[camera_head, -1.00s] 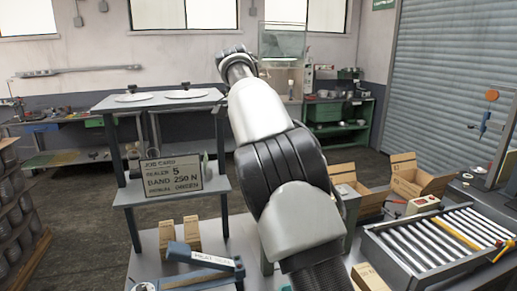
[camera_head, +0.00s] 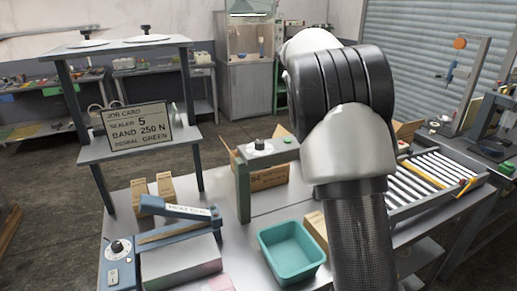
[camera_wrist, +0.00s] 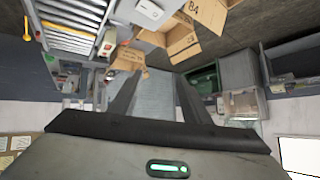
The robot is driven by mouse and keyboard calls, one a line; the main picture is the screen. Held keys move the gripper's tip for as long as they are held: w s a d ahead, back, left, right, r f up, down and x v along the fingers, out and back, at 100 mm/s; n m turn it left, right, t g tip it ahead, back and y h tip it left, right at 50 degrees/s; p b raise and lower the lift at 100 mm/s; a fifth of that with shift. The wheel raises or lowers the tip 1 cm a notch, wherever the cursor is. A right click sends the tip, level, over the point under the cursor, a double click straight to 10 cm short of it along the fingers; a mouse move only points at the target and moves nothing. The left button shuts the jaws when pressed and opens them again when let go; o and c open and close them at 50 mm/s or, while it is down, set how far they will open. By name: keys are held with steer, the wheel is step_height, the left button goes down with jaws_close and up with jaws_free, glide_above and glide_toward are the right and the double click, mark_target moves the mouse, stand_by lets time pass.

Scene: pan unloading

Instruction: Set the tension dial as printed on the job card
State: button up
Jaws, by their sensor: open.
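The job card (camera_head: 138,121) stands on the middle shelf of the rack at left; it reads SEALER 5, BAND 250 N, and a last line ending in GREEN. A black knob on a white dial face (camera_head: 259,147) sits atop a grey-green arch on the bench, beside a green button. Another dial (camera_head: 118,247) is on the blue heat sealer (camera_head: 180,250) at front left. Their settings are too small to read. My gripper (camera_wrist: 157,95) is open and empty in the wrist view, away from both dials; my arm hides it in the head view.
A teal bin (camera_head: 291,252) stands on the bench between sealer and my arm. Small cartons (camera_head: 153,194) stand behind the sealer. A roller conveyor (camera_head: 425,180) lies at right, with open cardboard boxes near it, also in the wrist view (camera_wrist: 185,40).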

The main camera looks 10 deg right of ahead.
steer(key=d+f+n+t, duration=0.1)
steer(key=d, duration=0.1)
steer(key=d+f+n+t+b, duration=0.1)
steer(key=d, duration=0.1)
steer(key=d+f+n+t+b, duration=0.1)
steer(key=f, duration=0.1)
steer(key=shift+s+d+f+y, duration=0.1)
steer(key=shift+s+d+y, duration=0.3)
steer(key=s+f+n+t+y+b, duration=0.1)
steer(key=f+n, duration=0.1)
steer(key=s+a+f+n+t+y+b, duration=0.1)
steer(key=s+n+y, duration=0.1)
steer(key=shift+s+f+n+t+b, duration=0.25)
steer(key=shift+f+n+t+b, duration=0.05)
steer(key=shift+f+t+b, duration=0.1)
steer(key=s+a+f+n+t+y+b, duration=0.1)
steer(key=s+a+f+n+y+b, duration=0.15)
steer(key=s+a+n+y, duration=0.3)
steer(key=n+y+b, duration=0.2)
steer(key=n+y, duration=0.1)
steer(key=y, duration=0.3)
glide_toward(263, 145)
steer(key=shift+m, duration=0.35)
steer(key=x, duration=1.1)
steer(key=shift+w+a+r, duration=0.2)
steer(key=shift+w+r, duration=0.05)
steer(key=c, duration=1)
steer(key=shift+f, duration=0.1)
steer(key=shift+c, duration=0.2)
steer(key=shift+t, duration=0.3)
